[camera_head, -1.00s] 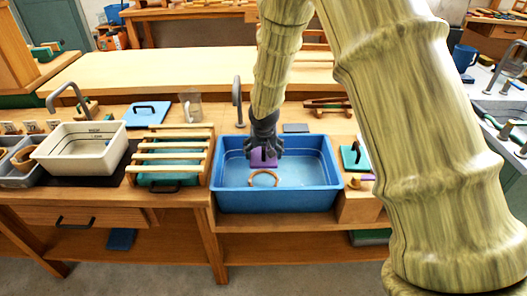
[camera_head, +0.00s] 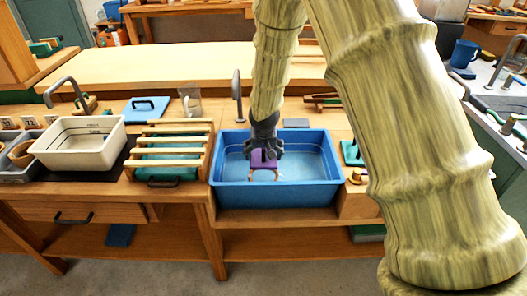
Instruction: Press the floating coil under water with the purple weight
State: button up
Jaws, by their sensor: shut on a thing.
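My gripper (camera_head: 264,149) is shut on the purple weight (camera_head: 264,161) and holds it low inside the blue tub (camera_head: 278,198). The tub holds water. The tan coil (camera_head: 251,175) lies under the weight in this view, and only its left and right ends show below the purple block. The middle of the coil is hidden by the weight. I cannot tell whether the weight touches the coil or how deep the coil sits.
A wooden slatted rack (camera_head: 172,152) stands left of the tub. A white basin (camera_head: 77,143) is farther left. A green float with a dark handle (camera_head: 352,153) stands to the right. A grey tap (camera_head: 237,92) rises behind the tub.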

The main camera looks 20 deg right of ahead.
jog(key=shift+f+b, duration=2.35)
jog(key=shift+f, duration=2.35)
jog(key=shift+r, duration=0.1)
jog(key=shift+r+p, duration=4.75)
jog(key=shift+r, duration=1.4)
